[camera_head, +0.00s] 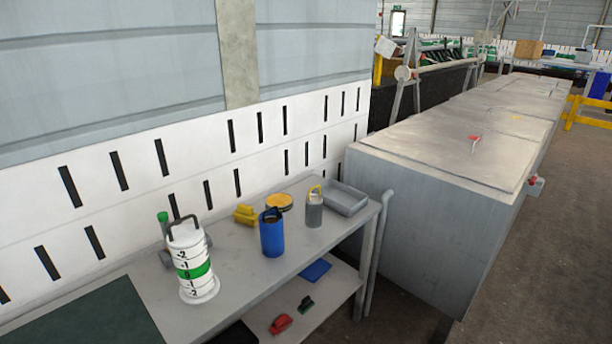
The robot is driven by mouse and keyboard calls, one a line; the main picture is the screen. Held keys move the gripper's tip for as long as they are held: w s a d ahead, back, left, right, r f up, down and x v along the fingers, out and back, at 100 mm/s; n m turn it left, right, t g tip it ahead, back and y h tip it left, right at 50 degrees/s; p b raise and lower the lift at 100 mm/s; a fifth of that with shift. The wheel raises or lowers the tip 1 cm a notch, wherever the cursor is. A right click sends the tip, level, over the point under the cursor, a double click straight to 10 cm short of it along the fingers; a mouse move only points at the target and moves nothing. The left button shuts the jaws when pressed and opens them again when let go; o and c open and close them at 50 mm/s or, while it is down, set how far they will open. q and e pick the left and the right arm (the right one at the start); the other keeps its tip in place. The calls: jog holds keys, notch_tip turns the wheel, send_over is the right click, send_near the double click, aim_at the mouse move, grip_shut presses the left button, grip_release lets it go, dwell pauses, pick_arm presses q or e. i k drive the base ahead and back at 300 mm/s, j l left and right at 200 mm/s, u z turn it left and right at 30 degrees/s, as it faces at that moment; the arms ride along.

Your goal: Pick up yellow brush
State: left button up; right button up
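A yellow object (245,215), likely the yellow brush, sits on the top of the grey workbench (235,268) near the wall. It is small in the picture, and its bristles cannot be made out. It stands left of a round yellow tin (279,203) and behind and left of a blue container (271,238). Neither of my grippers is in view.
A white cylinder with a green band (193,268) stands nearer on the bench. A grey yellow-handled container (314,210) and grey tray (345,200) are at the right end. The lower shelf holds a red brush-like object (280,323). A large grey cabinet (430,220) stands right.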

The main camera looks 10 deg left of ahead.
aim_at(245, 214)
jog(key=i+l+u, duration=0.1)
jog(key=u, duration=0.9)
jog(key=i+l+u, duration=0.45)
jog(key=l, duration=0.2)
jog(key=l+u, duration=0.25)
jog(key=i+l+u, duration=0.1)
jog(key=l+u, duration=0.15)
jog(key=l, duration=0.25)
